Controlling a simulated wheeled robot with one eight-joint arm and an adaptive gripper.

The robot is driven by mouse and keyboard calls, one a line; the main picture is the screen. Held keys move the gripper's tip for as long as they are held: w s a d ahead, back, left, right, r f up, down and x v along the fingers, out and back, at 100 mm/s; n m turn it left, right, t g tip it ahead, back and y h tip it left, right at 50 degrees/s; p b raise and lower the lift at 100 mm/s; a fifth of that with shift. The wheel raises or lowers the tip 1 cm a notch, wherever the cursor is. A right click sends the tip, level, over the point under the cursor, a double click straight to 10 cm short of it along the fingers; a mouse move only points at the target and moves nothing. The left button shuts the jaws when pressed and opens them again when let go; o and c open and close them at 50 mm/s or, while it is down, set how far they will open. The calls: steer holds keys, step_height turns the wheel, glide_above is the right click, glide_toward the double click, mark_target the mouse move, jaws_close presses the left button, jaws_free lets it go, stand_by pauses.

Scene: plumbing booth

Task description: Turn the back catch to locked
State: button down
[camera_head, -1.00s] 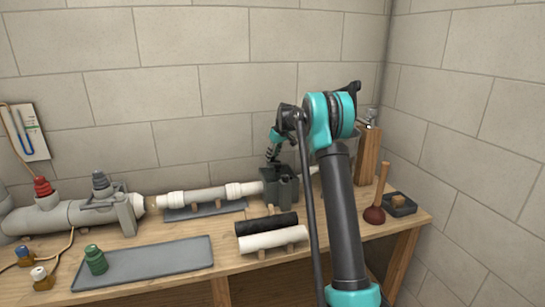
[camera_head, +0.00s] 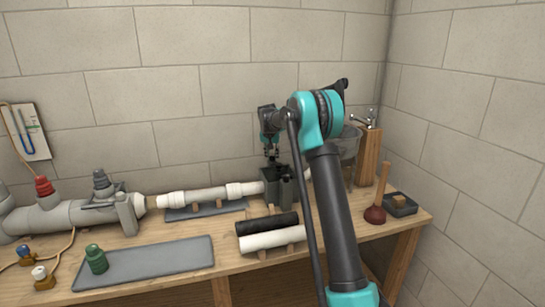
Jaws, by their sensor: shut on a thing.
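A dark grey holder (camera_head: 279,187) stands on the bench at the right end of the white pipe (camera_head: 205,195). The back catch is at the top rear of this holder, small and mostly hidden by my gripper. My gripper (camera_head: 272,161) points down over the holder's back part and is shut on the back catch. The catch's exact angle is too small and too covered to read.
Black and white pipe pieces (camera_head: 268,238) lie in front of the holder. A clear container (camera_head: 350,143), a wooden post (camera_head: 369,157) with a tap and a plunger (camera_head: 375,213) stand right. A grey tray (camera_head: 150,262) with a green fitting (camera_head: 96,259) lies front left.

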steer(key=shift+a+m+g+h, duration=0.15)
steer(key=shift+m+g+h, duration=0.3)
steer(key=shift+m, duration=1.15)
steer(key=c, duration=1.3)
jaws_free()
steer(key=shift+o, duration=0.2)
steer(key=v, duration=1.2)
steer(key=shift+a, duration=0.15)
steer(key=shift+s+f, duration=0.1)
